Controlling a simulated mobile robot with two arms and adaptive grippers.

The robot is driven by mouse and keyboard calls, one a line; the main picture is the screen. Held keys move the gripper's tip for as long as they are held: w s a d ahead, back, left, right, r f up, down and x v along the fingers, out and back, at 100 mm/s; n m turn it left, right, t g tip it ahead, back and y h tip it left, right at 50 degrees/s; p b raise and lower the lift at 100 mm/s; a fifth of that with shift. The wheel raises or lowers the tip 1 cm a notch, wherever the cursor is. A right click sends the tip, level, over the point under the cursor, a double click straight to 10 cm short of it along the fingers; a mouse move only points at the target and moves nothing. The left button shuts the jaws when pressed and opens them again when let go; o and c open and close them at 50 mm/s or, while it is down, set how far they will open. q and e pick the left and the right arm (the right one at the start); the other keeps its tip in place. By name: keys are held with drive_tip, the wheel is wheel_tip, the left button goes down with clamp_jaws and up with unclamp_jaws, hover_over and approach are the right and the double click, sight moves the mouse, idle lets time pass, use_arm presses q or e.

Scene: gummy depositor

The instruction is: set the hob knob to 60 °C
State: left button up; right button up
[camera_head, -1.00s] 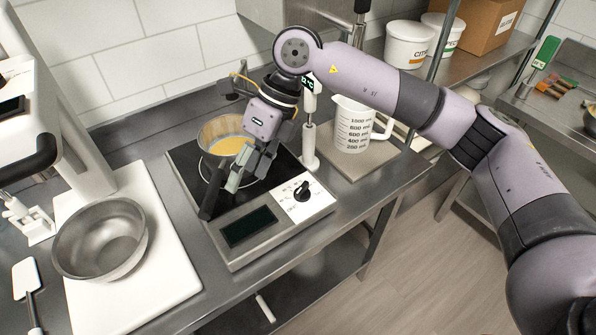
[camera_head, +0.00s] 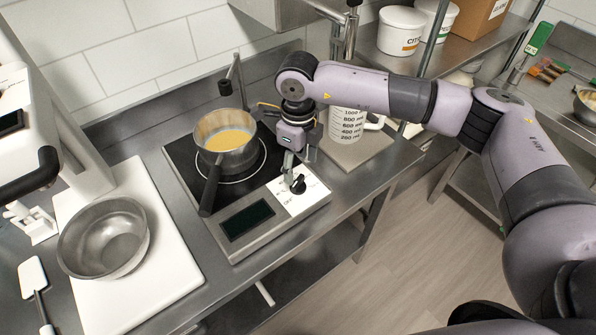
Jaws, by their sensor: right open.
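The hob (camera_head: 182,152) is a black plate with a silver front panel on the steel bench. Its black knob (camera_head: 298,186) sits on a white dial plate (camera_head: 308,197) at the panel's right end. A dark display (camera_head: 247,219) lies left of the knob; I can read no figures on it. My right gripper (camera_head: 291,178) points down just above and behind the knob, its fingers apart. Whether a finger touches the knob I cannot tell. The dial marks are too small and partly covered to read, apart from "OFF". My left gripper is out of view.
A pan (camera_head: 228,161) of yellow liquid stands on the hob, its dark handle (camera_head: 209,190) reaching forward. A measuring jug (camera_head: 346,124) stands behind my right arm. A steel bowl (camera_head: 104,240) rests on a white board (camera_head: 160,285) at left.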

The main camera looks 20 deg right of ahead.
sight(298, 180)
drive_tip(key=shift+f+p, duration=0.65)
drive_tip(key=shift+f, duration=2.1)
drive_tip(key=shift+c, duration=0.4)
drive_tip(key=c, duration=1.1)
